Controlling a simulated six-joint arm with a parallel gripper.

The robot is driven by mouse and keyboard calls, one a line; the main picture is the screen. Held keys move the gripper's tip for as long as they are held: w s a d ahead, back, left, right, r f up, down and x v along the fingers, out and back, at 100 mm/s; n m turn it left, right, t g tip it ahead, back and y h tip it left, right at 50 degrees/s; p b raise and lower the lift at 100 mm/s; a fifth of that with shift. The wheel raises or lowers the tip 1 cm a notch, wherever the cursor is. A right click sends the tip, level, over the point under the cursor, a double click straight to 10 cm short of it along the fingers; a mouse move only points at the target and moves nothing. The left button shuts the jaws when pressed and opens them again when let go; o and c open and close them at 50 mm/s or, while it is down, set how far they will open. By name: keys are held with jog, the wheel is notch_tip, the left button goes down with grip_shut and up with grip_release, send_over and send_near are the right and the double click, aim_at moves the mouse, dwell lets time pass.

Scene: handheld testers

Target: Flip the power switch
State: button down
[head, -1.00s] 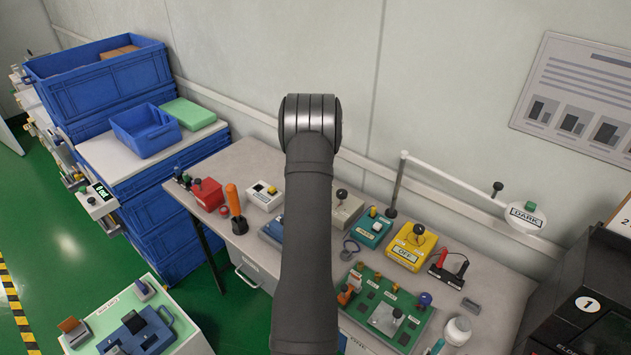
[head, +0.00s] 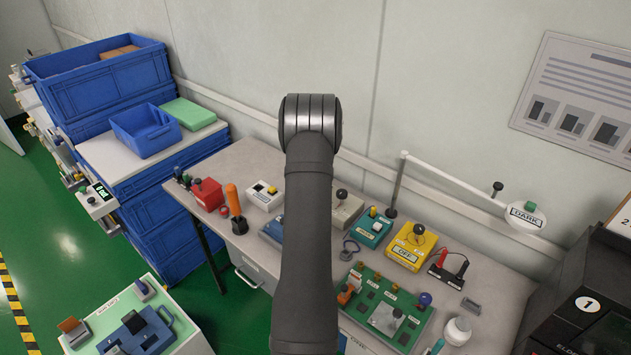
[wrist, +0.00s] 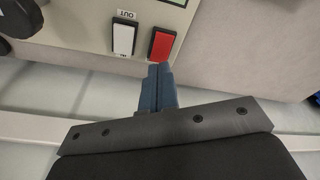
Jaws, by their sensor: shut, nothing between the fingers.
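A red rocker switch (wrist: 162,45) sits on a pale panel (wrist: 80,32) at the top of the wrist view. A white rocker switch (wrist: 123,38) is beside it on the left, with an upside-down OUT label (wrist: 126,14). No label reading power shows. My gripper (wrist: 159,72) is shut and empty, its blue-grey fingertips at the near edge of the red switch. I cannot tell if they touch it. In the head view my arm hides the gripper, and I cannot pick out these two switches there.
The bench (head: 490,290) holds several testers, among them a yellow box (head: 409,247) labelled OFF, a teal box (head: 370,230) and a green board (head: 385,312). A lamp arm (head: 450,180) reaches over it. A dark knob (wrist: 18,18) shows left in the wrist view.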

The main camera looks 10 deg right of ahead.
jog(key=shift+f, duration=0.9)
dwell(0.8)
jog(key=shift+r, duration=3.55)
notch_tip(320, 180, down, 7)
jog(key=shift+f, duration=0.1)
jog(key=shift+r, duration=0.2)
